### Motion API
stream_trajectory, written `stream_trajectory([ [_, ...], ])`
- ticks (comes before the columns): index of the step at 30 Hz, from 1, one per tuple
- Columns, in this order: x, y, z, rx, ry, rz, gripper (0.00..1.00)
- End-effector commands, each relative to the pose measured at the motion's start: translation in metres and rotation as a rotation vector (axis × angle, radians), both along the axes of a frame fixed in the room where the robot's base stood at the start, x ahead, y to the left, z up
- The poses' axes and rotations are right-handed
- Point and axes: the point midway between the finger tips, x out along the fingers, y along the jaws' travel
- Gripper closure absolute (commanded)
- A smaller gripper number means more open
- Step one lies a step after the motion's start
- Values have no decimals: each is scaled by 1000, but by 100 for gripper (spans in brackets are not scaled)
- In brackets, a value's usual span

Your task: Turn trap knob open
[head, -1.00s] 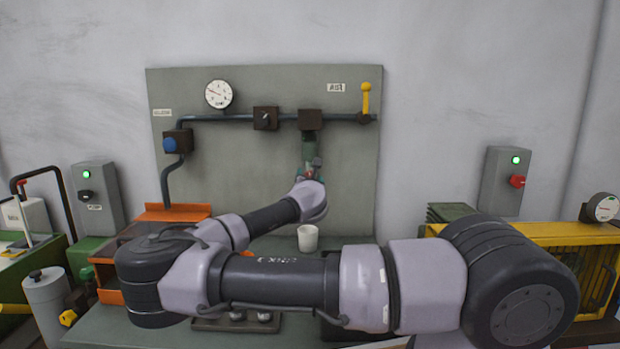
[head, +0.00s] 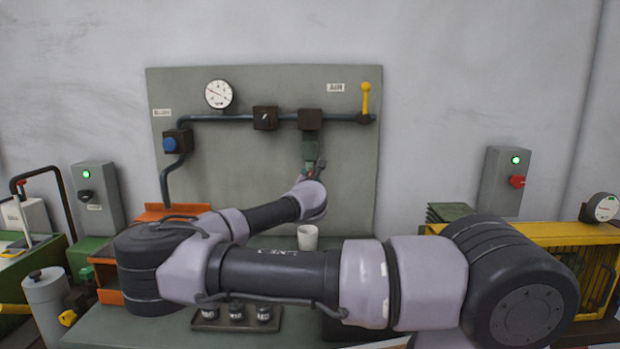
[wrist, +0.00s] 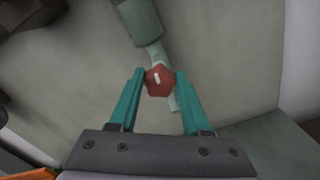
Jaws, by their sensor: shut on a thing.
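The trap knob is a small red faceted knob (wrist: 158,80) with a pale mark on its face, at the lower end of the green trap body (wrist: 141,20). In the wrist view my gripper (wrist: 159,84) has its two teal fingers on either side of the knob, shut on it. The pale mark stands close to upright in that view. In the head view the green trap (head: 311,145) hangs under a dark block on the pipe. My gripper is mostly hidden there behind my wrist, just below the trap.
The grey panel (head: 235,180) carries a gauge (head: 219,94), a blue knob (head: 170,145), a black valve (head: 265,118) and a yellow lever (head: 366,98). A white cup (head: 308,238) stands on the bench below my wrist. A rack with several cylinders (head: 236,314) sits near the front.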

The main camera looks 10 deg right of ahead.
Motion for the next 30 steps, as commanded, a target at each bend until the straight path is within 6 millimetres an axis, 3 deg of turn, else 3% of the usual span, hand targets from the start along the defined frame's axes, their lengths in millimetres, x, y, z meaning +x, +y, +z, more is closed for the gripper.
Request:
stream_trajectory([
  [30,-1,-2,-4,934,-184,0,100],
])
